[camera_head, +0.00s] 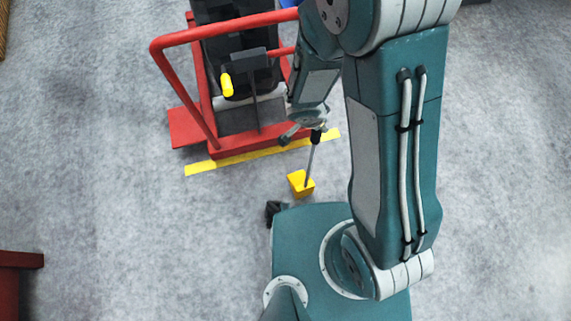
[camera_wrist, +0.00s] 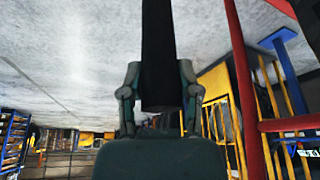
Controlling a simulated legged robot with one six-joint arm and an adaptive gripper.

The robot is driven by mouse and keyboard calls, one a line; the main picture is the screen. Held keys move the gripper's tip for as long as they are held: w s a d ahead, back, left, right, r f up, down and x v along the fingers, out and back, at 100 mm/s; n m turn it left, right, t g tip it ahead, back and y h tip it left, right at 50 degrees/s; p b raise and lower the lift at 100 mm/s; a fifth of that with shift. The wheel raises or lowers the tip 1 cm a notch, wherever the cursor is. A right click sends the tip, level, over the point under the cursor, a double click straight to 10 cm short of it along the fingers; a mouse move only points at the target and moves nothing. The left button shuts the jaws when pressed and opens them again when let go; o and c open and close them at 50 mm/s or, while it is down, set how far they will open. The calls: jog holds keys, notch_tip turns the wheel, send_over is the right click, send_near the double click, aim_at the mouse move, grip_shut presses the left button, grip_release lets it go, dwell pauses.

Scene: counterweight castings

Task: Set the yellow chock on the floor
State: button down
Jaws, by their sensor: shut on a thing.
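The yellow chock (camera_head: 300,184) is a small block at the lower end of a thin grey rod with a black grip at the top. My gripper (camera_head: 316,132) is shut on that black grip. In the wrist view the dark grip (camera_wrist: 158,55) stands between the two fingers of my gripper (camera_wrist: 159,95), and the yellow block is not seen there. In the head view the chock hangs or stands just beyond the front edge of my teal base. I cannot tell whether it touches the grey floor (camera_head: 110,200).
A red-framed cart (camera_head: 240,143) with a black load (camera_head: 235,75) and a yellow-tipped lever (camera_head: 227,85) stands beyond the chock. A yellow floor stripe (camera_head: 205,166) runs along its near side. A red object (camera_head: 20,259) is at lower left. The floor at left is clear.

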jog(key=s+a+f+m, duration=0.1)
jog(key=s+a+f, duration=0.15)
jog(key=s, duration=0.25)
jog(key=w+a+r, duration=0.1)
jog(key=w+r, duration=0.5)
jog(key=w+a+f, duration=0.4)
jog(key=w+f, duration=0.9)
jog(key=shift+f, duration=0.15)
jog(key=shift+c, duration=1.5)
grip_release()
